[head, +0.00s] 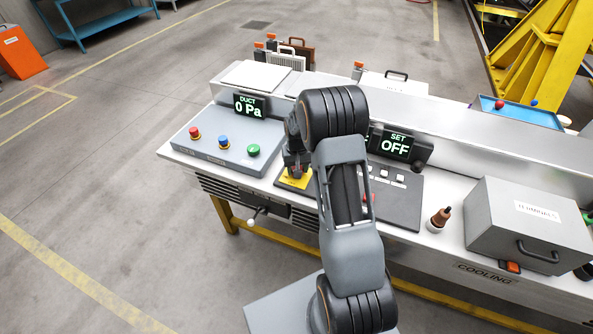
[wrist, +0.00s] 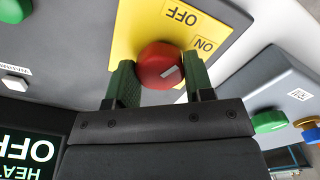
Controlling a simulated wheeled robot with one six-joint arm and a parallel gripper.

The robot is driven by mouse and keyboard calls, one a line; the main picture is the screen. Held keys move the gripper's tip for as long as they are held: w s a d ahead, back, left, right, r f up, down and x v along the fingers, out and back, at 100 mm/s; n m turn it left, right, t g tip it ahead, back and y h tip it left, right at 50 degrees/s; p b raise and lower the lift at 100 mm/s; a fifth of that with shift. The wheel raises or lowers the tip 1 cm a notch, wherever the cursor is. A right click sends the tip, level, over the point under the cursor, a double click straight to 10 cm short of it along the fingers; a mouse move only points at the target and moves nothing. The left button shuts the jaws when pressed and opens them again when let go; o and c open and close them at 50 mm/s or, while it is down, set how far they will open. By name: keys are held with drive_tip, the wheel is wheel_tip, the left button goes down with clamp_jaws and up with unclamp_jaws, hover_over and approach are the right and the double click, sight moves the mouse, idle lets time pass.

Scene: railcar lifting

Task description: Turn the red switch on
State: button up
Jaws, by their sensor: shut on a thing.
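The red switch (wrist: 160,66) is a round knob on a yellow plate (wrist: 128,30) marked OFF and ON, printed upside down in the wrist view. A white mark on the knob slants up to the right, more toward the ON label than OFF. My gripper (wrist: 158,85) is shut on the knob, one green finger at each side. In the head view my gripper (head: 297,160) stands over the yellow plate (head: 292,181), and my arm hides most of the switch and the panel behind it.
A grey box (head: 222,142) with red, blue and green buttons stands left of the switch. A grey case (head: 528,222) and a brown-handled tool (head: 439,219) are to the right.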

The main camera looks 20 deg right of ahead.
drive_tip(key=m+b, duration=0.1)
drive_tip(key=m, duration=0.2)
drive_tip(key=shift+m, duration=0.3)
drive_tip(key=shift+m+b, duration=0.6)
drive_tip(key=shift+m, duration=1.2)
drive_tip(key=o, duration=0.9)
drive_tip(key=shift+o, duration=0.2)
drive_tip(key=shift+r, duration=0.15)
wheel_tip(320, 180, up, 14)
drive_tip(key=shift+f, duration=0.2)
